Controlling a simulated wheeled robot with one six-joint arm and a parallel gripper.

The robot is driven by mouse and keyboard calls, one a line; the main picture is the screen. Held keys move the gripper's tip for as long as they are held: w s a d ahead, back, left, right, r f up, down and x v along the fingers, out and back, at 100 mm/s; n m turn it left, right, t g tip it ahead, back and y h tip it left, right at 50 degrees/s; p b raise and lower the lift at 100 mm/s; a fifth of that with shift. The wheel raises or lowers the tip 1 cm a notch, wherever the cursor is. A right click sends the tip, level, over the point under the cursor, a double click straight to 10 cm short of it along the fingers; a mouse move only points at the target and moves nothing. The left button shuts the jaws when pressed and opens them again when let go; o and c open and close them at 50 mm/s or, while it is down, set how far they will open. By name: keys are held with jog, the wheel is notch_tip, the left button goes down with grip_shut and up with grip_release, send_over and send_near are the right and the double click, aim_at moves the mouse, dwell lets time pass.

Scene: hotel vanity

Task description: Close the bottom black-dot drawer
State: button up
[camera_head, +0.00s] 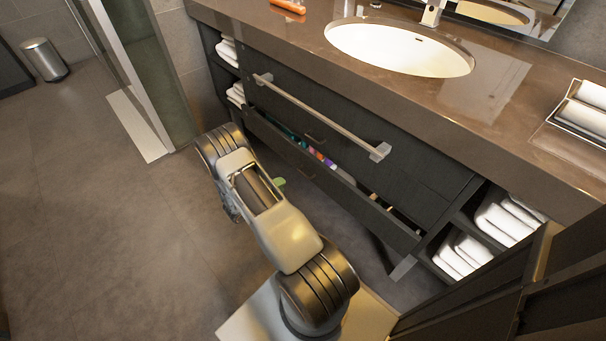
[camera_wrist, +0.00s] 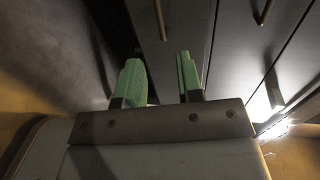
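The dark vanity's bottom drawer (camera_head: 372,212) is pulled out in the head view, with colourful items showing inside along its length. I cannot make out a black dot on it. My gripper shows in the head view only as a green fingertip (camera_head: 279,184) in front of the drawer, behind my arm; whether it touches is unclear. In the wrist view my gripper (camera_wrist: 160,80) has its two green fingers apart, with nothing seen between them. Dark panels with a thin brown handle (camera_wrist: 160,20) lie beyond the fingers.
A metal bar (camera_head: 320,115) sticks out from the vanity front above the drawer. Shelves with rolled white towels (camera_head: 505,215) stand at the right. A glass panel (camera_head: 140,70) and a bin (camera_head: 45,60) are at the left. The floor (camera_head: 110,230) at left is clear.

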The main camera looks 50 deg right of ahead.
aim_at(303, 174)
jog(key=b+x, duration=0.2)
jog(key=x, duration=1)
jog(key=shift+d+b, duration=0.15)
jog(key=shift+b, duration=0.25)
grip_shut()
